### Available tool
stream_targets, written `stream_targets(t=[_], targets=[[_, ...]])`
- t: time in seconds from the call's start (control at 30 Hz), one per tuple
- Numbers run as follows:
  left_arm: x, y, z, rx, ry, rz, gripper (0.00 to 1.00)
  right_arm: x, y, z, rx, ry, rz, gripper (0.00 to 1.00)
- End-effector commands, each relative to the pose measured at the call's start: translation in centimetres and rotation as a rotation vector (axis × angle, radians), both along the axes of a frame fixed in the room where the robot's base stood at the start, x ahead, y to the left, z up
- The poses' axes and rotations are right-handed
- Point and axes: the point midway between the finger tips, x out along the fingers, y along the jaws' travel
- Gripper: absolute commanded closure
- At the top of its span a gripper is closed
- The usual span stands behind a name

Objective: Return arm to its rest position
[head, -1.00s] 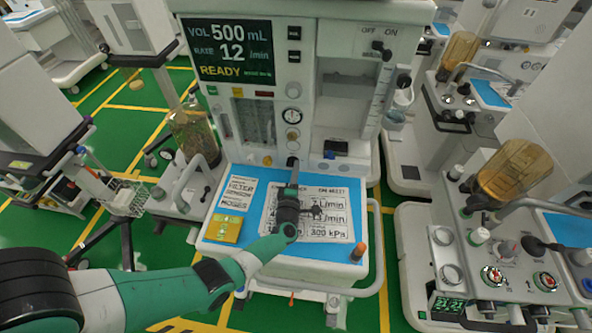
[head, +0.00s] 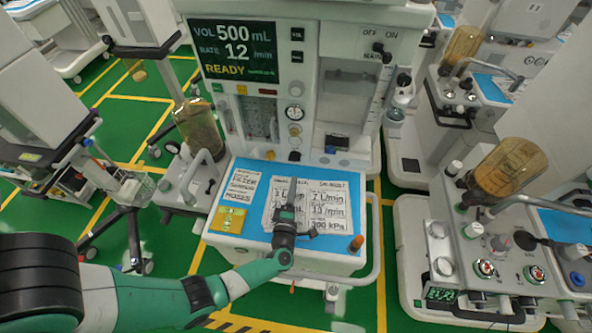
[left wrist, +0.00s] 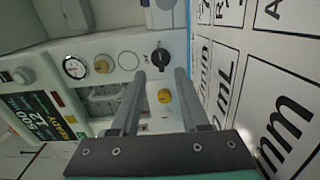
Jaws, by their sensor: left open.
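My left arm comes in from the lower left of the head view. Its gripper (head: 291,196) is over the blue-topped work surface (head: 248,180) of the middle anaesthesia cart, in front of the printed white card (head: 330,212). In the left wrist view the two grey fingers (left wrist: 155,100) are apart with nothing between them. The printed card (left wrist: 270,95) lies close on the right of that view. My right gripper is not in view.
The cart's screen (head: 236,52) reads READY. A yellow packet (head: 228,219) and an orange-topped post (head: 356,243) are on the work surface. Another cart with an amber canister (head: 505,168) stands at the right.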

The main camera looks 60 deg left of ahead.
Motion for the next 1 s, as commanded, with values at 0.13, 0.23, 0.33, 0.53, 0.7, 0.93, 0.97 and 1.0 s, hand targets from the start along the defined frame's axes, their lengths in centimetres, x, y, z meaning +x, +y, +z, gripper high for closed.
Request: stream_targets(t=[0.13,0.23,0.33,0.53,0.7,0.93,0.97,1.0], targets=[[-1.0,-1.4,0.1,0.0,0.0,-0.001,0.55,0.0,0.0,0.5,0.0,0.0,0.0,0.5],[-1.2,-1.7,0.0,0.0,0.0,0.0,0.55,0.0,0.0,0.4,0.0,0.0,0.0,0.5],[-1.2,-1.7,0.0,0.0,0.0,0.0,0.55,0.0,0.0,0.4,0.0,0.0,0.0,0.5],[-1.2,-1.6,0.0,0.001,-0.001,0.0,0.55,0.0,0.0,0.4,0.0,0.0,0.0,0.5],[-1.2,-1.6,0.0,0.0,-0.001,0.0,0.55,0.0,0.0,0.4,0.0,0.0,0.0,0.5],[2.1,-2.1,3.2,0.004,-0.081,-0.016,0.55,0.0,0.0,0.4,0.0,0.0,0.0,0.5],[3.2,-2.2,4.8,0.007,-0.118,-0.02,0.55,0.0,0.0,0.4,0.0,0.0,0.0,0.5],[4.7,-2.4,7.3,0.015,-0.177,-0.026,0.55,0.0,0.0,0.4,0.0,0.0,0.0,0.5]])
